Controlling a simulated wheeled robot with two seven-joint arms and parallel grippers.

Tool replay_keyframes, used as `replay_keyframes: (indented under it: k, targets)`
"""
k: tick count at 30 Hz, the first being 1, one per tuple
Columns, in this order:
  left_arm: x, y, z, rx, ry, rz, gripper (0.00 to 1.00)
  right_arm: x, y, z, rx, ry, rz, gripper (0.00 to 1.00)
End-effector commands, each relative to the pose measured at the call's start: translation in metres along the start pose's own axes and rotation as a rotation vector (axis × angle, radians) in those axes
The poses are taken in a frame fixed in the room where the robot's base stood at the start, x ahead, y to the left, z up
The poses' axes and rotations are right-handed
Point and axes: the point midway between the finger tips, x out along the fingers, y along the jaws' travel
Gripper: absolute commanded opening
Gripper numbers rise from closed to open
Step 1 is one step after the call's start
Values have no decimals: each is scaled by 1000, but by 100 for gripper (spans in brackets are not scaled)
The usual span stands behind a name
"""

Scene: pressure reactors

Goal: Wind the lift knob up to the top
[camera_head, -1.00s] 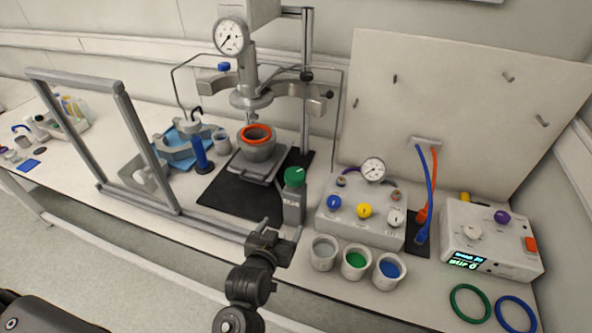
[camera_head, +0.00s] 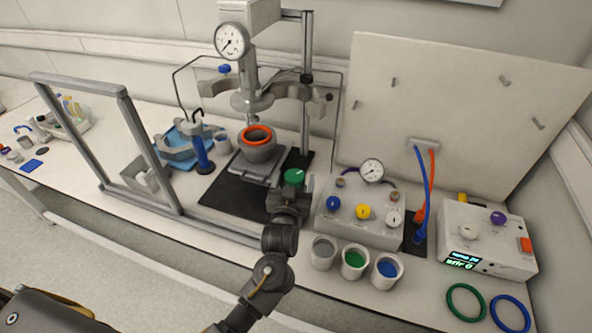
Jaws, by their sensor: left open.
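A round green knob (camera_head: 294,176) with a pale mark on top stands beside the reactor stand; it seems to be the lift knob, though no label on it is legible. Its grey body is now mostly hidden behind my left gripper (camera_head: 290,190). The left gripper is open, close in front of and just below the green top; I cannot tell whether it touches. The grey reactor vessel (camera_head: 258,150) with an orange ring (camera_head: 257,135) sits on a grey plate, below and apart from the reactor head (camera_head: 250,100). My right gripper is not in view.
A control box (camera_head: 361,218) with a gauge and coloured knobs stands close right of my left gripper. Three cups (camera_head: 354,262) stand at the front edge. A framed clear shield (camera_head: 150,150) stands at left. A display box (camera_head: 487,240) is at right.

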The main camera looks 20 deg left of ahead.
Motion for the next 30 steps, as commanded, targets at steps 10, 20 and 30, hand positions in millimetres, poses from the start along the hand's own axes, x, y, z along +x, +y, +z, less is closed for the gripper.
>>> replay_keyframes:
  k: [10,20,30]
  targets:
    - [30,0,0,-1,-1,0,76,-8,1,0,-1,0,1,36]
    - [31,0,0,-1,0,0,65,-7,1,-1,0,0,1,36]
    - [30,0,0,-1,0,1,31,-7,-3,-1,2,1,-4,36]
